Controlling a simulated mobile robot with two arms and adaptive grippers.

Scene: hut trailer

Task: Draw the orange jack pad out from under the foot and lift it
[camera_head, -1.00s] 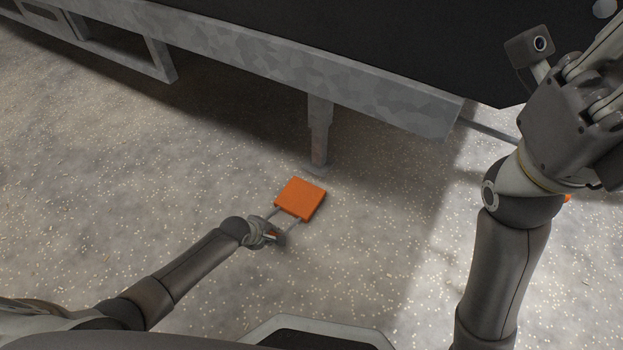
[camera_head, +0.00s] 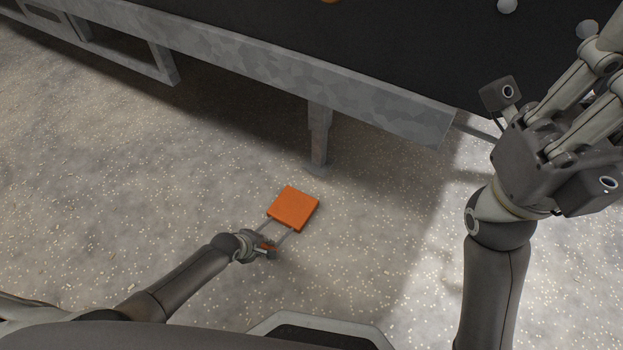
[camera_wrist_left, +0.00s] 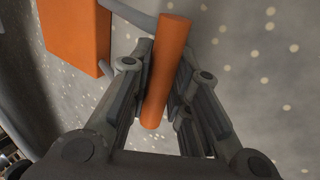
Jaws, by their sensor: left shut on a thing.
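The orange jack pad (camera_head: 293,208) is a flat square plate with a grey looped handle that has an orange grip. It is clear of the trailer's foot (camera_head: 319,145), with floor showing between them. My left gripper (camera_head: 266,246) is shut around the orange grip (camera_wrist_left: 167,70) on the near side of the pad. In the left wrist view the plate (camera_wrist_left: 75,35) is at the upper left. I cannot tell whether the pad touches the floor. My right gripper (camera_head: 585,85) is raised at the right; its fingertips are not clearly visible.
The trailer's grey frame rail (camera_head: 270,75) runs across above the foot, with a dark deck (camera_head: 400,40) behind it. A metal step frame (camera_head: 120,50) hangs at the upper left. The speckled floor (camera_head: 370,260) is open around the pad.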

